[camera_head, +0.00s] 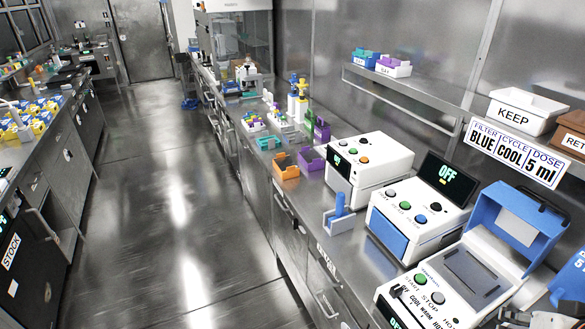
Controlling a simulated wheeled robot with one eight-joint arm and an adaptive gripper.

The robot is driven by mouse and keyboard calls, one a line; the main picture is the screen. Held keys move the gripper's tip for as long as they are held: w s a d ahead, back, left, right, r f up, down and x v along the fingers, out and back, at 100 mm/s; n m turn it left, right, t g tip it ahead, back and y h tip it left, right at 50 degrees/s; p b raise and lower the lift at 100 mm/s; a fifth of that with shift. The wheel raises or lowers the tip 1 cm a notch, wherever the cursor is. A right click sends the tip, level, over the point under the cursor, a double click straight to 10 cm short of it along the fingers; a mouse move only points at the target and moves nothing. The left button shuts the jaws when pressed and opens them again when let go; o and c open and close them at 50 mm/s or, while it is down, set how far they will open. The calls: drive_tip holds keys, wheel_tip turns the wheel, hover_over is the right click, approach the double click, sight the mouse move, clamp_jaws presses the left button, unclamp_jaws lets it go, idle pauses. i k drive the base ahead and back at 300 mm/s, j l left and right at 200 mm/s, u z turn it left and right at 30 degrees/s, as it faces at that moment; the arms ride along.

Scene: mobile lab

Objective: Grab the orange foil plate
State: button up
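I cannot clearly pick out an orange foil plate. An orange open box-like item (286,170) stands on the right-hand steel bench, at its front edge, left of the white machines. It is small here, and I cannot tell whether it is the foil plate or a holder. I cannot make out my gripper in this view.
A purple box (312,162) stands beside the orange one. White machines (368,160) fill the near right bench (345,245). A shelf above holds a KEEP bin (518,112). The aisle floor (165,210) is clear.

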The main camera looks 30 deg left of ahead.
sight(285, 167)
drive_tip(key=j+z, duration=0.2)
drive_tip(key=z, duration=0.15)
drive_tip(key=j+z, duration=0.45)
drive_tip(key=z, duration=0.2)
drive_tip(key=k+j+z, duration=0.1)
drive_tip(key=j, duration=0.35)
drive_tip(key=k+j+z, duration=0.15)
drive_tip(key=j, duration=0.3)
drive_tip(key=k+j+z, duration=0.1)
drive_tip(key=j, duration=0.35)
drive_tip(key=k+j+z, duration=0.15)
drive_tip(key=j, duration=0.3)
drive_tip(key=k+j+z, duration=0.1)
drive_tip(key=k+j, duration=0.15)
drive_tip(key=j, duration=0.15)
drive_tip(key=k+j+z, duration=0.15)
drive_tip(key=j, duration=0.2)
drive_tip(key=k+j, duration=0.05)
